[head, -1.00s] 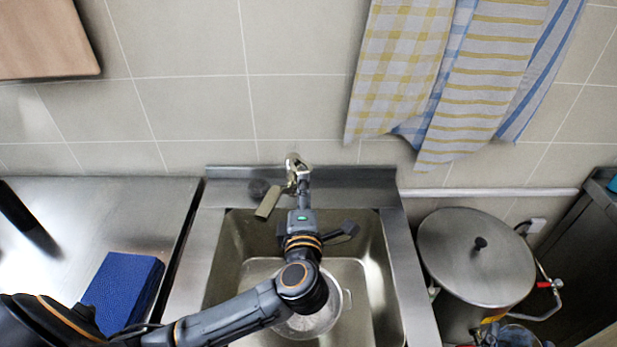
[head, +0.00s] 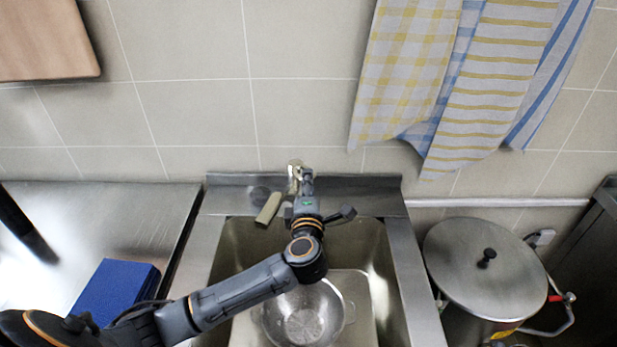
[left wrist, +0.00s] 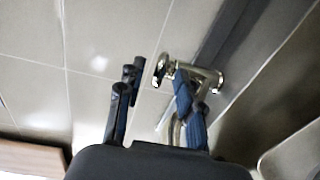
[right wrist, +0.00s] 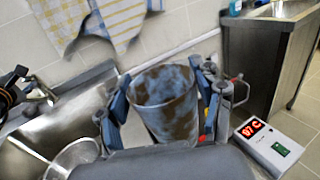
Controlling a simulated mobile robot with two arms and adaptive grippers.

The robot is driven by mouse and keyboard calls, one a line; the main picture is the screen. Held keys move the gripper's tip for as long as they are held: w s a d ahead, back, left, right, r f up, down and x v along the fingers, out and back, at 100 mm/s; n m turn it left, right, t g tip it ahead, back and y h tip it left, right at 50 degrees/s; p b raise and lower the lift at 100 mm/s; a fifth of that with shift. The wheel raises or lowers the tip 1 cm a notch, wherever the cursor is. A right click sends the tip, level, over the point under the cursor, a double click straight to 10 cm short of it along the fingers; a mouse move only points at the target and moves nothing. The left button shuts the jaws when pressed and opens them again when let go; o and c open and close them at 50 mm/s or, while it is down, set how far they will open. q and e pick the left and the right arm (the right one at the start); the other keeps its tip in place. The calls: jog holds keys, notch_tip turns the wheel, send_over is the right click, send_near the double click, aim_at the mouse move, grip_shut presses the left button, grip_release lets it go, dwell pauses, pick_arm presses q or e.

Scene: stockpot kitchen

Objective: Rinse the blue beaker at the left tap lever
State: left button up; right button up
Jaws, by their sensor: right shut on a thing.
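The blue beaker (right wrist: 165,105) is upright in the right wrist view, bluish with brown stains over its wall. My right gripper (right wrist: 163,97) is shut around its sides; in the head view that gripper is not clearly seen. The metal tap (head: 294,168) stands at the back of the sink (head: 395,275), and it also shows in the left wrist view (left wrist: 203,78).
A metal strainer (head: 305,318) sits in the sink below my left arm. A lidded stockpot (head: 480,265) stands to the right, with a red-handled valve. A blue block (head: 115,290) lies on the left counter. A display reading 97 C (right wrist: 253,128) is at right. Towels hang above.

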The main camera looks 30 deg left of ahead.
pick_arm(q)
jog(key=shift+x, duration=1.4)
jog(key=shift+r, duration=0.1)
grip_shut()
